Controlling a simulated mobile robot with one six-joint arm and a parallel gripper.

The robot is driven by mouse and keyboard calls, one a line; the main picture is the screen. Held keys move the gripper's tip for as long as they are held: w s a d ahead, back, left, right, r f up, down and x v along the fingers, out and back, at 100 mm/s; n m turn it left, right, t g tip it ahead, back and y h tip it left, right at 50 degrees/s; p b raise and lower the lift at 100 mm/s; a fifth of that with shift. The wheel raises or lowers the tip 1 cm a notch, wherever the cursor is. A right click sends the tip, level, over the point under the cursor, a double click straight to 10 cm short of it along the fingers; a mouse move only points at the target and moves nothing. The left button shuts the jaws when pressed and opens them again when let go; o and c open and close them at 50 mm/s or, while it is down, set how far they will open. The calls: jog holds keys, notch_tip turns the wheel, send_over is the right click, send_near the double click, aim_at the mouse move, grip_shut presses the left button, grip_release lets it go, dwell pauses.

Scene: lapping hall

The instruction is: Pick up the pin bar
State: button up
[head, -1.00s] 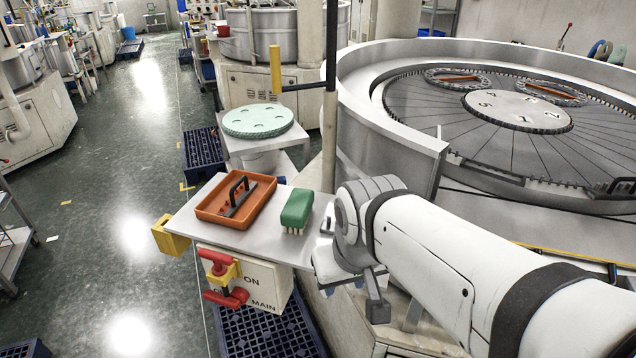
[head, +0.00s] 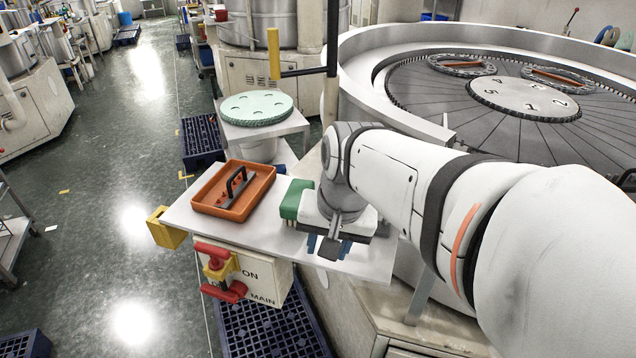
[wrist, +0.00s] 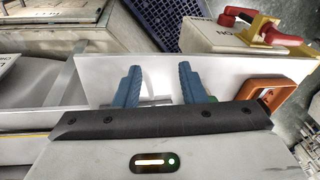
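My gripper (head: 328,246) is over the right part of the white side table (head: 375,262), its blue fingers pointing down. In the wrist view the fingers (wrist: 160,70) are open and apart. A small grey piece shows low between them, mostly hidden by my gripper's body; I cannot tell whether it is the pin bar. A flat grey plate with a black arched handle (head: 236,184) lies in the orange tray (head: 206,207), left of my gripper. I cannot tell whether this is the pin bar either.
A green brush (head: 291,198) stands between the tray and my gripper, close to it. A red-and-yellow switch (head: 218,265) sits on the box below the table. A round green plate (head: 256,108) lies behind. The large lapping machine (head: 480,75) fills the right.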

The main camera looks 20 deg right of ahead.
jog(key=w+d+m+y+b, duration=0.25)
jog(key=w+d+m, duration=0.35)
jog(key=m, duration=0.6)
notch_tip(320, 180, up, 2)
jog(key=m+y, duration=0.3)
jog(key=m, duration=0.5)
send_over(383, 229)
jog(key=w+a, duration=0.2)
jog(key=shift+m+t+h, duration=0.25)
jog(key=shift+m+t, duration=0.05)
jog(key=x, duration=0.7)
jog(key=shift+s+d+f+p, duration=0.1)
jog(key=shift+d+f+p, duration=0.05)
jog(key=shift+f+p, duration=0.15)
jog(key=shift+c, duration=0.4)
jog(key=shift+r, duration=0.1)
grip_shut()
